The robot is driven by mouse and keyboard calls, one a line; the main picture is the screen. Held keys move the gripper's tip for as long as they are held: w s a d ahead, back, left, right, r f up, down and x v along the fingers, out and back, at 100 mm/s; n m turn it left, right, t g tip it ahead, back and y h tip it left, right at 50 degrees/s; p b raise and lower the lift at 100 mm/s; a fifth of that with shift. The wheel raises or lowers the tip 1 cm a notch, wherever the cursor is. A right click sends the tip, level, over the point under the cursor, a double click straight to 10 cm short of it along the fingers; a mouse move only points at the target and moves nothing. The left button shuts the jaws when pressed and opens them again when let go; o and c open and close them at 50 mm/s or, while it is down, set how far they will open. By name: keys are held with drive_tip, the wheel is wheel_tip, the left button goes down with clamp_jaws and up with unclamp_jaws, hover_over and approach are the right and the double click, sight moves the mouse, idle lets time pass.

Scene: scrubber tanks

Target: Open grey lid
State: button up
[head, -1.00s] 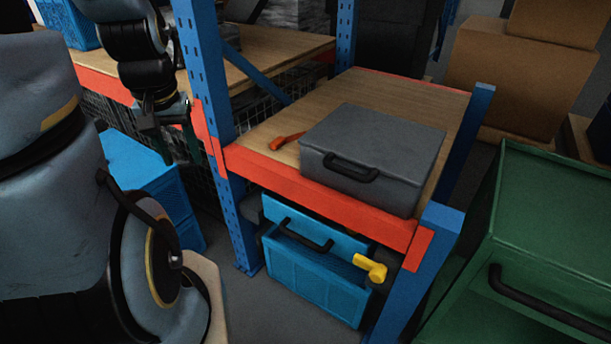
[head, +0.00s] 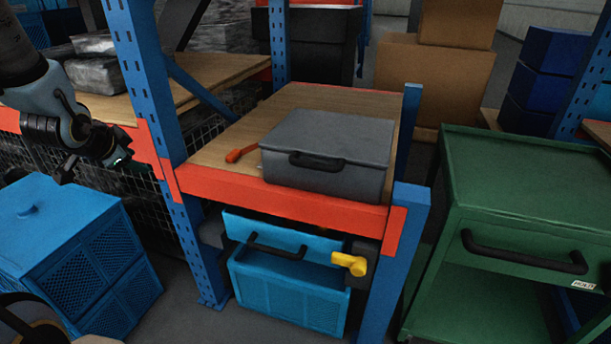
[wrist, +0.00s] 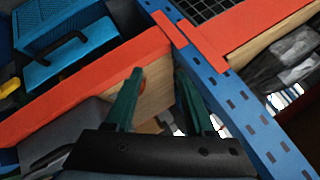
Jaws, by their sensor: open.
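The grey lid (head: 330,133) is the flat top of a grey box with a black handle (head: 317,161) on its front, standing on a wooden shelf. It looks closed. Part of the grey box (wrist: 72,125) shows at the lower left of the wrist view, partly hidden by my gripper. My gripper (wrist: 158,72) is open with its two green fingers apart and nothing seen between them. In the head view my wrist is at the upper left, left of the blue post and apart from the box; the fingers are hard to make out there.
A blue post (head: 150,90) and red beam (head: 280,204) edge the shelf. An orange-red handle (head: 241,153) lies left of the box. Below are a blue case (head: 290,290) and a yellow handle (head: 350,263). A green cart (head: 530,200) stands right, a blue crate (head: 70,260) left.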

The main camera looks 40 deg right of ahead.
drive_tip(key=d+f+m+h+b, duration=0.35)
drive_tip(key=d+m, duration=0.25)
drive_tip(key=d, duration=0.4)
drive_tip(key=m+g+h+b, duration=0.7)
drive_tip(key=m+g+h, duration=0.45)
drive_tip(key=m, duration=0.65)
approach(308, 167)
drive_tip(key=d, duration=0.1)
drive_tip(key=shift+g+y, duration=0.35)
drive_tip(key=shift+y, duration=0.05)
drive_tip(key=p+x, duration=0.1)
drive_tip(key=x, duration=0.2)
drive_tip(key=p+x, duration=0.1)
drive_tip(key=x, duration=0.5)
drive_tip(key=shift+w+d+r+p, duration=0.1)
drive_tip(key=shift+r+p, duration=0.3)
drive_tip(key=shift+d, duration=0.65)
drive_tip(key=shift+c, duration=0.2)
clamp_jaws()
